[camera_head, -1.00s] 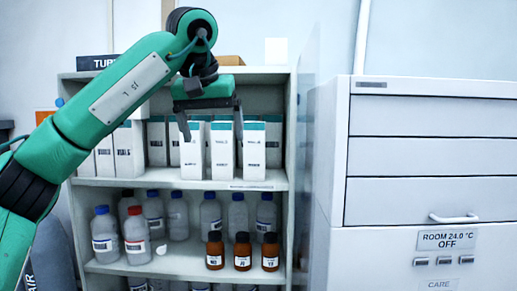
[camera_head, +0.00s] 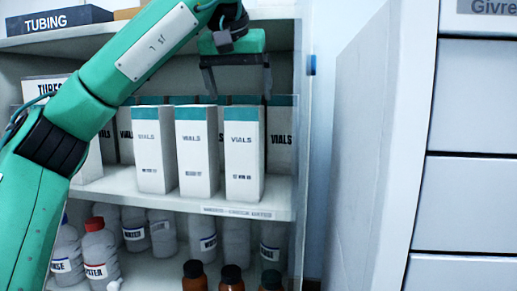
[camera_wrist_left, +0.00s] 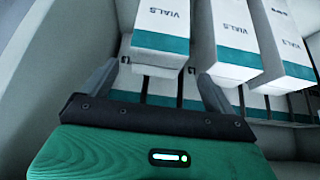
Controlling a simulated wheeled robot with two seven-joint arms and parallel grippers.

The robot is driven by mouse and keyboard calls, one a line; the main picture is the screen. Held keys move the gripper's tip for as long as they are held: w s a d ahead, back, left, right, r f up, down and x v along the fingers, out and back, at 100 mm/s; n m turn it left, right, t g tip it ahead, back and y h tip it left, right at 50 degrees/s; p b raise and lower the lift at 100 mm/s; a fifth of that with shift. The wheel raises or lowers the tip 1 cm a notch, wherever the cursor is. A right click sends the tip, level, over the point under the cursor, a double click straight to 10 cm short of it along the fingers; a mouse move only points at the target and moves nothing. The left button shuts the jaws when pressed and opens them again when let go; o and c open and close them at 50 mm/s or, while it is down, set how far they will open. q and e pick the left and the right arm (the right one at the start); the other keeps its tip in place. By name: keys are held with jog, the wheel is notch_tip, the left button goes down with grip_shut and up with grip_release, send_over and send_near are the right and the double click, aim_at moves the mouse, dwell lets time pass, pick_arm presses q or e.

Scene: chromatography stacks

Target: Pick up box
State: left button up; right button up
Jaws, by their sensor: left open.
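Three white VIALS boxes with teal top bands stand upright in a front row on the shelf: a left box (camera_head: 155,157), a middle box (camera_head: 198,157) and a right box (camera_head: 243,160). My left gripper (camera_head: 238,88) is open and empty, with its fingers pointing down just above the right box. In the left wrist view the scene is upside down. There the open left gripper (camera_wrist_left: 158,82) has one finger on either side of the line of the nearest box (camera_wrist_left: 160,27), and no box is between its fingertips. My right gripper is out of view.
More VIALS boxes (camera_head: 281,140) stand behind the front row. Bottles, such as a red-capped one (camera_head: 99,252), fill the shelf below. A shelf board (camera_head: 275,13) lies above the gripper. A side panel (camera_head: 309,130) and drawer cabinet (camera_head: 470,180) stand right.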

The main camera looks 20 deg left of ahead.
aim_at(244, 109)
pick_arm(q)
jog(key=shift+w+f, duration=0.15)
jog(key=shift+a+f+p, duration=0.1)
jog(key=shift+f+p, duration=0.2)
jog(key=shift+f, duration=0.15)
jog(key=shift+p+x, duration=0.3)
jog(key=shift+x, duration=0.55)
jog(key=shift+p+x, duration=0.5)
jog(key=shift+x, duration=0.3)
jog(key=shift+w+d+f, duration=0.1)
jog(key=shift+d+f, duration=0.2)
jog(key=shift+f, duration=0.05)
jog(key=shift+p+x, duration=0.4)
jog(key=shift+x, duration=0.7)
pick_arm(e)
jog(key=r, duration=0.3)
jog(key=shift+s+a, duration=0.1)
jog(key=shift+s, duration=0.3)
pick_arm(q)
jog(key=shift+c, duration=0.2)
